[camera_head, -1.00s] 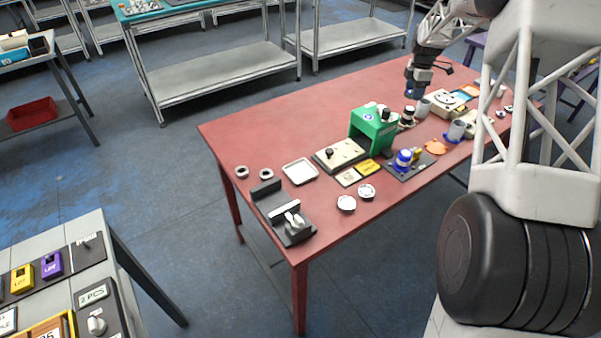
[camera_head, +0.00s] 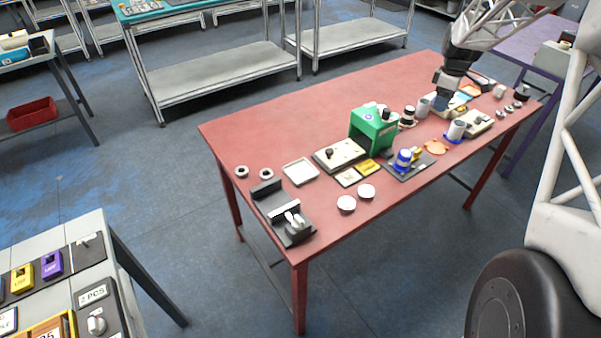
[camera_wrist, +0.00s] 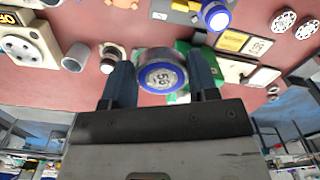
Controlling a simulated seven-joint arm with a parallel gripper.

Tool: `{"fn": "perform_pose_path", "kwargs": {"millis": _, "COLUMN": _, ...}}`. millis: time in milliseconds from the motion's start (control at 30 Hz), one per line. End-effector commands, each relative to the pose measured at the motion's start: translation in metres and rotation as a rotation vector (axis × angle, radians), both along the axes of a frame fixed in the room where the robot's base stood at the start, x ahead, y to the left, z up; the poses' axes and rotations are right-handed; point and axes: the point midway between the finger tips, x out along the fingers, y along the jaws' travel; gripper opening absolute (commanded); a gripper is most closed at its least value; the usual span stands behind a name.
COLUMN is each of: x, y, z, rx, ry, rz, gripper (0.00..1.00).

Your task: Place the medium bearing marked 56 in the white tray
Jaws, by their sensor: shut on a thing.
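In the head view my gripper (camera_head: 440,104) hangs over the right part of the red table, near a grey cup; the bearing cannot be made out there. The white tray (camera_head: 300,171) is a shallow, empty square tray at the left part of the table, far to the left of my gripper.
On the red table (camera_head: 290,115), a green stand (camera_head: 373,129), a beige device (camera_head: 339,155) and a blue-and-yellow device (camera_head: 405,159) stand between gripper and tray. Two small rings (camera_head: 266,173) and a black fixture (camera_head: 284,212) lie near the tray. The table's back left is clear.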

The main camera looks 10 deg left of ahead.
Motion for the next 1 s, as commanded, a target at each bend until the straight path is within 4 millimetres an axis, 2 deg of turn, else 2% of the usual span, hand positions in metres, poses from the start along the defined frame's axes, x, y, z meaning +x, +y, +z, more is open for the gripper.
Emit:
{"fn": "perform_pose_path", "kwargs": {"millis": 167, "x": -0.032, "y": 0.020, "z": -0.002, "rx": 0.000, "ry": 0.000, "rz": -0.030, "gripper": 0.18}}
{"fn": "perform_pose_path", "kwargs": {"millis": 267, "x": -0.052, "y": 0.046, "z": -0.009, "rx": 0.000, "ry": 0.001, "rz": 0.009, "gripper": 0.18}}
{"fn": "perform_pose_path", "kwargs": {"millis": 600, "x": -0.102, "y": 0.133, "z": -0.041, "rx": 0.000, "ry": 0.001, "rz": 0.268, "gripper": 0.18}}
{"fn": "perform_pose_path", "kwargs": {"millis": 1000, "x": -0.168, "y": 0.221, "z": -0.077, "rx": 0.000, "ry": 0.000, "rz": 0.599, "gripper": 0.18}}
